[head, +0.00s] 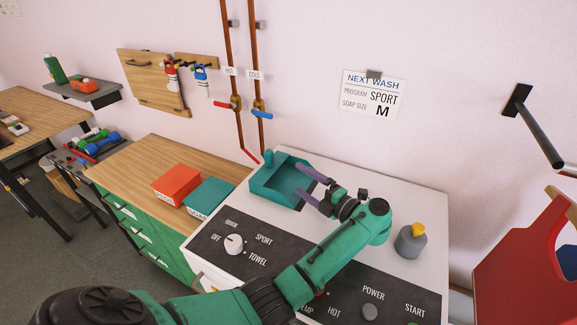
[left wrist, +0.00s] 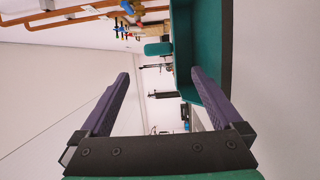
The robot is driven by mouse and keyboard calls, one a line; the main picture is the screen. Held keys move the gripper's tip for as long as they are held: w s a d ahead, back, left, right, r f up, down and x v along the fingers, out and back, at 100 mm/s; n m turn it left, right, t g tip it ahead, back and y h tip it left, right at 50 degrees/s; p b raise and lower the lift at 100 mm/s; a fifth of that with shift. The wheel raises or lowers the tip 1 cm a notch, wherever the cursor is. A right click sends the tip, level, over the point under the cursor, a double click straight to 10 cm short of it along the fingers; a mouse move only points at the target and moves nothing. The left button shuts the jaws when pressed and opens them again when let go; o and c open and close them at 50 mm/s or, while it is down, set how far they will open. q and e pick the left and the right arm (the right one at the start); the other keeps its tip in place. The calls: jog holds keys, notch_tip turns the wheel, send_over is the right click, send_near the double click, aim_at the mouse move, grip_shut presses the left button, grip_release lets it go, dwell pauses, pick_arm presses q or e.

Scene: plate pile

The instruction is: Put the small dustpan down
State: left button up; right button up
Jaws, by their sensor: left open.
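A teal open pan (head: 264,188) with low walls and a small upright grip at its far left, which looks like the small dustpan, rests on the white machine top (head: 345,180). My left gripper (head: 300,182) is open, with its purple fingers at the pan's right side. In the left wrist view the fingers (left wrist: 160,73) are spread with nothing held between them. One finger overlaps the teal pan (left wrist: 207,65) there; I cannot tell whether it touches. My right gripper is in no view.
A red box (head: 176,182) and a teal box (head: 209,196) stand on the wooden counter (head: 150,157) to the left. A grey container with a yellow top (head: 411,240) is on the machine. Copper pipes (head: 232,75) run up the wall behind. A red panel (head: 520,265) is at the right.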

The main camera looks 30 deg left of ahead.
pick_arm(q)
send_near(271, 161)
jog(key=a, duration=0.3)
jog(key=shift+a+r, duration=0.2)
jog(key=shift+a, duration=0.05)
jog(key=a, duration=0.1)
jog(key=w+a, duration=0.1)
jog(key=a, duration=0.1)
jog(key=w+a+f+b, duration=0.1)
jog(key=a, duration=0.1)
jog(key=shift+w, duration=0.2)
jog(key=shift+a+r, duration=0.15)
jog(key=shift+a, duration=0.1)
jog(key=shift+s, duration=0.15)
jog(key=c, duration=1.4)
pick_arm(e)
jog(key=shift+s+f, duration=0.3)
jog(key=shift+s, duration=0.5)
pick_arm(q)
jog(key=shift+r, duration=0.1)
